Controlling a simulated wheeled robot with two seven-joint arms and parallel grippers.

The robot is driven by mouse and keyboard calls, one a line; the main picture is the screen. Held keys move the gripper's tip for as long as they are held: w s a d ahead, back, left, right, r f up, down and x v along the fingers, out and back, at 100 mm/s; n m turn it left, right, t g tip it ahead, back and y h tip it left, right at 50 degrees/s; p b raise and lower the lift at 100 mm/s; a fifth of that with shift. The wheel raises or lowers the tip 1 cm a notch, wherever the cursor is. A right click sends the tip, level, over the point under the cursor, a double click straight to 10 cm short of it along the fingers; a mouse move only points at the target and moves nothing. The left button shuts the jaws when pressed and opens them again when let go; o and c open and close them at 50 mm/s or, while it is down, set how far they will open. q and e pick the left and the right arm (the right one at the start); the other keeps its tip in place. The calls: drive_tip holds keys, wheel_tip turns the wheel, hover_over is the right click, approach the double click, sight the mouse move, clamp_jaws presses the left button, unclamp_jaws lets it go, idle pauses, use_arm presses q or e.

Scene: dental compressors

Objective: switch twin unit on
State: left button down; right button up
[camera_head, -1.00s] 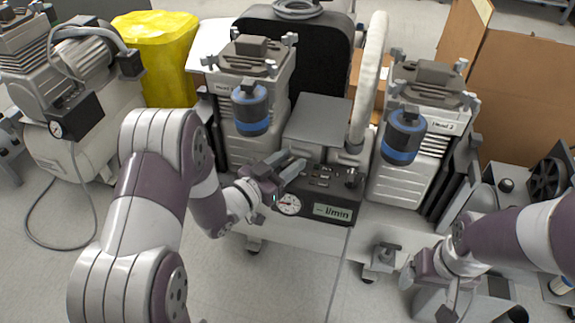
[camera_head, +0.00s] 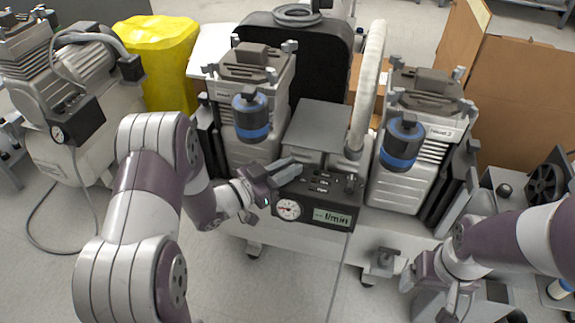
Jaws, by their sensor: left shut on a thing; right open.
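The twin unit stands in the middle, with a left compressor head (camera_head: 252,95) and a right head (camera_head: 415,130), each with a black and blue cylinder on its front. Between them is a dark control panel (camera_head: 318,198) with a round gauge (camera_head: 288,209), an "l/min" display (camera_head: 331,217) and small switches (camera_head: 322,183). My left gripper (camera_head: 282,175) is at the panel's upper left edge, its fingers close together; what lies between them is too small to tell. My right gripper (camera_head: 428,292) is at the lower right, apart from the unit and in front of it.
A yellow bin (camera_head: 158,60) stands behind on the left. Another compressor (camera_head: 75,95) with a hose is at the far left. Cardboard boxes (camera_head: 525,100) stand at the back right. A light hose (camera_head: 368,90) rises between the heads. The floor at front centre is clear.

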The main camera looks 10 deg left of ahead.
use_arm(q)
drive_tip(key=m+g+h+p, duration=0.2)
drive_tip(key=m+g+h, duration=0.2)
drive_tip(key=g, duration=0.1)
drive_tip(key=shift+m+g, duration=0.3)
drive_tip(key=shift+m+g+h+p, duration=0.35)
drive_tip(key=shift+m+g+h, duration=0.2)
drive_tip(key=shift+m+g, duration=0.7)
drive_tip(key=shift+m+g+h+p, duration=0.3)
drive_tip(key=shift+m+g+h, duration=0.35)
drive_tip(key=shift+g, duration=1.1)
drive_tip(key=shift+m+g, duration=0.3)
